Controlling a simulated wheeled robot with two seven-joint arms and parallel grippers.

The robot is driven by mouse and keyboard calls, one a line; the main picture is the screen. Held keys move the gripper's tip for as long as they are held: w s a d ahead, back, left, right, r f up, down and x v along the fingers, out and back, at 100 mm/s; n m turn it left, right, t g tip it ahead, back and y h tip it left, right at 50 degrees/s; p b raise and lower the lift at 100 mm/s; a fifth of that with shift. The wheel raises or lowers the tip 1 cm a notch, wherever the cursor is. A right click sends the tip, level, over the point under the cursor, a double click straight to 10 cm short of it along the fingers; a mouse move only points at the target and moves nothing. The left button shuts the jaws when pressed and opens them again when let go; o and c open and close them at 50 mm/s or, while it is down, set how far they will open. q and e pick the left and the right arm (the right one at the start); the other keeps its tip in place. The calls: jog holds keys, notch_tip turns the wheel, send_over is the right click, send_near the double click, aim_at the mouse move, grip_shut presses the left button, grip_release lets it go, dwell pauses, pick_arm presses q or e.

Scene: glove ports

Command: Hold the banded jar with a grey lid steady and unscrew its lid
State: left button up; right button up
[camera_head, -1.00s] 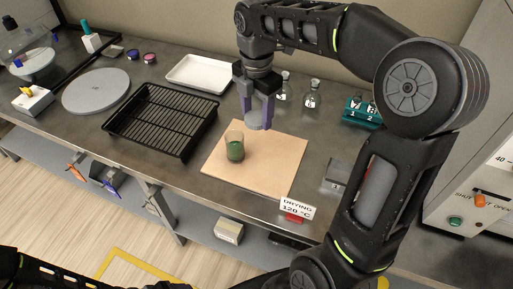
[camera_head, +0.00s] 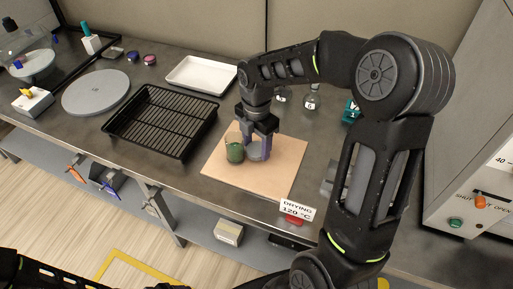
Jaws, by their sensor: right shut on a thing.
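The jar (camera_head: 235,152) is a small clear glass one with green in its lower part. It stands upright, with no lid on it, on the tan mat (camera_head: 222,178); bands on it are too small to make out. My right gripper (camera_head: 258,155) points down just right of the jar. Its purple fingers are shut on the grey lid (camera_head: 258,152), low over the mat. I cannot tell whether the lid touches the mat. My left gripper is out of view; only part of my left arm shows at the bottom left.
A black wire rack tray (camera_head: 128,143) and a white tray (camera_head: 171,80) lie to the left and behind. A grey round plate (camera_head: 97,92) is farther left. Flasks (camera_head: 312,98) stand behind my right arm. A drying sign (camera_head: 297,209) is at the front edge. The front of the mat is clear.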

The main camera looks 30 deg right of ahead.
aim_at(256, 148)
jog(key=shift+f, duration=0.8)
jog(key=shift+f, duration=0.15)
jog(key=o, duration=1.5)
jog(key=shift+r, duration=0.3)
notch_tip(256, 148, up, 12)
jog(key=shift+f, duration=0.1)
